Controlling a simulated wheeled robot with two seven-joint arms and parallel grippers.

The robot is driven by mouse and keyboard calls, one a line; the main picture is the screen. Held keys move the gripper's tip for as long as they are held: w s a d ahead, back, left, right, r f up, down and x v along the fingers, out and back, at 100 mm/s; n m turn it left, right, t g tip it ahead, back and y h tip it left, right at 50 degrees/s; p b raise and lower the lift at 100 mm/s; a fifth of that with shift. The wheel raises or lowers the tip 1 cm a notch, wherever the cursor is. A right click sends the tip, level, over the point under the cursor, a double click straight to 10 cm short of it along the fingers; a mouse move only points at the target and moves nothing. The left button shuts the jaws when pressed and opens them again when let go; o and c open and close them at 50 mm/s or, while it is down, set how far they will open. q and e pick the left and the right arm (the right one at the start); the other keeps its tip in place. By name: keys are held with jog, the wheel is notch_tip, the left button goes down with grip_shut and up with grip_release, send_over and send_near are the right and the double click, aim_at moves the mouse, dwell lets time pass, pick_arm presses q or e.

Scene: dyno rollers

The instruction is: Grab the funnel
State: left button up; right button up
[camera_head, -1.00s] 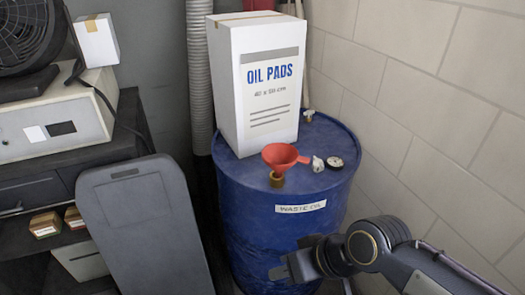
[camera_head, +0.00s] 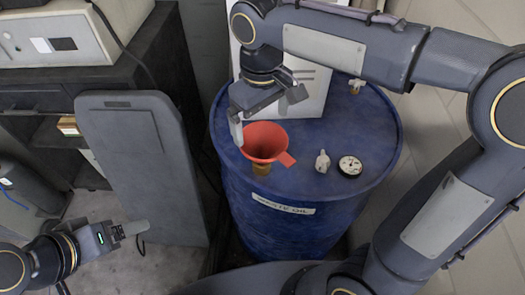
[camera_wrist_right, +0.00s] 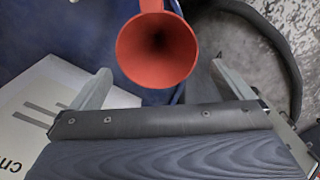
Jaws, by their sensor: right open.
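The red funnel (camera_head: 266,142) stands upright in a tan fitting (camera_head: 261,169) near the front rim of the blue waste oil drum (camera_head: 280,235). Its tab handle points right in the head view. My right gripper (camera_head: 266,112) is open and empty, just behind and above the funnel. In the right wrist view the funnel's round mouth (camera_wrist_right: 157,50) faces the camera, between and beyond the open fingers (camera_wrist_right: 163,84). No contact shows. My left gripper (camera_head: 125,233) is low at the left, away from the drum; its jaw opening is unclear.
The white oil pads box (camera_head: 312,92) stands on the drum behind my right gripper, partly hidden by my arm. A small pale fitting (camera_head: 322,161) and a round gauge (camera_head: 350,166) lie right of the funnel. A grey panel (camera_head: 143,165) leans left of the drum.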

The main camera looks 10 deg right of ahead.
aim_at(265, 142)
jog(key=f, duration=0.7)
jog(key=shift+s+d+f, duration=0.15)
jog(key=shift+d+f, duration=0.05)
jog(key=shift+d, duration=0.1)
jog(key=c, duration=0.7)
